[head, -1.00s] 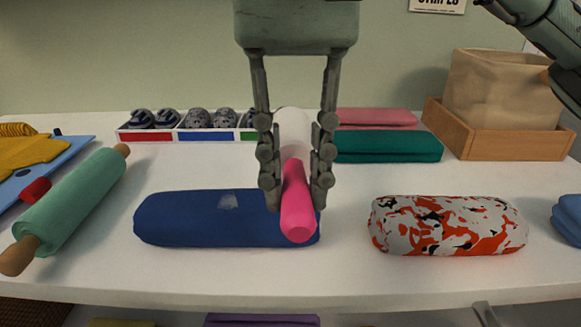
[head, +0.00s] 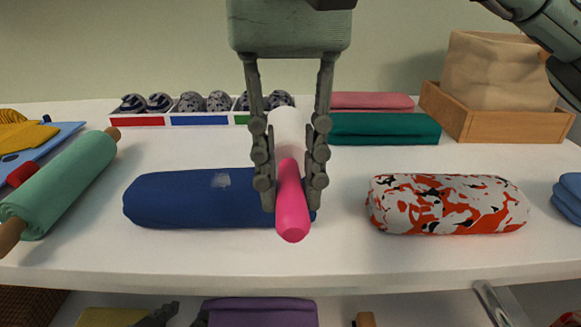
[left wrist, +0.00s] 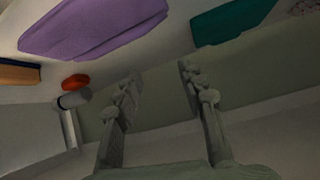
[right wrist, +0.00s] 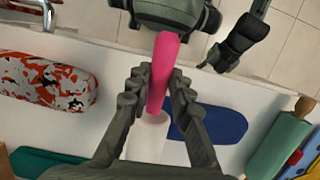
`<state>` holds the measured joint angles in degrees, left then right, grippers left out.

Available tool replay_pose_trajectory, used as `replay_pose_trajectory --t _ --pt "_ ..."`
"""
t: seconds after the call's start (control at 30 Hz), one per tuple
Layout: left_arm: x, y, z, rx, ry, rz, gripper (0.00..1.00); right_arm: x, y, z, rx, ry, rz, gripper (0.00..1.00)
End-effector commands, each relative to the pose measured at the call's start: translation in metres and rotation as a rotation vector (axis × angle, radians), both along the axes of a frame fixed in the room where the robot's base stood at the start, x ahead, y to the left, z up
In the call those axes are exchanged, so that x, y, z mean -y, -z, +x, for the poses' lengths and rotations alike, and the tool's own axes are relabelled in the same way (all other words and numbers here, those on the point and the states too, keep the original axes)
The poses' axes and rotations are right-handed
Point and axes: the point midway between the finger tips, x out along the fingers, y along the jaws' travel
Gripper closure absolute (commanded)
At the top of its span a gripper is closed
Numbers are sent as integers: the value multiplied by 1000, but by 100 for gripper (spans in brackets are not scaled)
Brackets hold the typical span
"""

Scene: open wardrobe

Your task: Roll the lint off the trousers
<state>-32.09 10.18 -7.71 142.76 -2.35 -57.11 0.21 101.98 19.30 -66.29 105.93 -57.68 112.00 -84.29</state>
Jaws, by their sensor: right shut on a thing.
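My right gripper (head: 289,185) is shut on the lint roller (head: 292,215). Its pink handle points towards me and its white head (head: 288,125) points to the back. The roller is in front of the trousers' right end and hides it; I cannot tell whether they touch. My left gripper (head: 180,316) is low, at the bottom edge of the head view. It is open and empty in the left wrist view (left wrist: 158,75).
A green roll (head: 65,180) with wooden ends lies left. A red-and-white patterned roll (head: 447,205) lies right. A sectioned box (head: 200,119), green folded cloth (head: 385,129) and wooden tray (head: 500,125) stand behind. Purple cloth (head: 262,313) lies below the shelf.

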Motion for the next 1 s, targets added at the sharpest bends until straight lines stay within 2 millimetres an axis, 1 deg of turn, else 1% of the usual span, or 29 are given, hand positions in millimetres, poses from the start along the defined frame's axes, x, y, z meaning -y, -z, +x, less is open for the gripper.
replay_pose_trajectory --t 0.2,0.4,0.6,0.8,1.0 --pt "17 -16 13 104 29 -40 60 0 8 0 1 0 1 100" --pt "30 -32 21 190 54 -75 60 0 13 0 1 0 1 100" --pt "38 -44 26 251 68 -99 60 0 16 0 1 0 1 100" --pt "41 -49 27 272 73 -108 60 0 17 0 1 0 1 100" --pt "42 -49 27 273 74 -108 60 0 17 0 1 0 1 100"
